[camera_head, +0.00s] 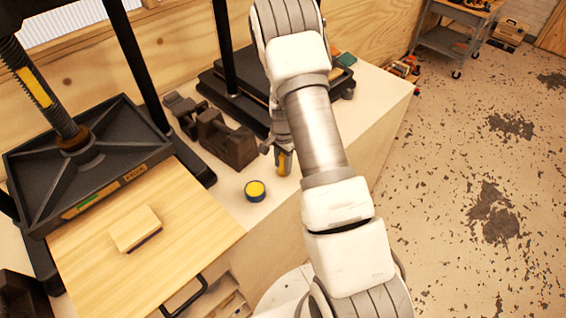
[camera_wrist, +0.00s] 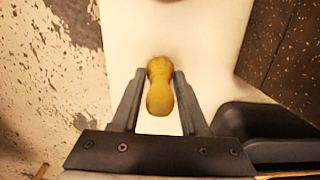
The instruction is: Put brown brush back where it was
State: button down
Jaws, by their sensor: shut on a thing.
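My gripper (camera_wrist: 160,74) is shut on a yellow-brown rounded handle (camera_wrist: 160,92), which looks like the handle of the brown brush. The handle lies between both fingers, and its bristles are hidden in the wrist view. In the head view, the handle (camera_head: 284,163) shows below my gripper, near the right edge of the pale worktop (camera_head: 290,205). My arm hides most of the gripper there. I cannot tell whether the brush touches the worktop.
A round tin with a yellow top (camera_head: 255,190) stands just left of my gripper. Dark brown blocks (camera_head: 228,142) stand behind it. A black press (camera_head: 90,155) with a wooden board (camera_head: 190,215) and a wooden block (camera_head: 136,228) is at left. The floor (camera_head: 450,200) lies right.

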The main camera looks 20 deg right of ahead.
jog(key=shift+f, duration=0.2)
jog(key=shift+c, duration=2.1)
grip_release()
jog(key=shift+r, duration=0.1)
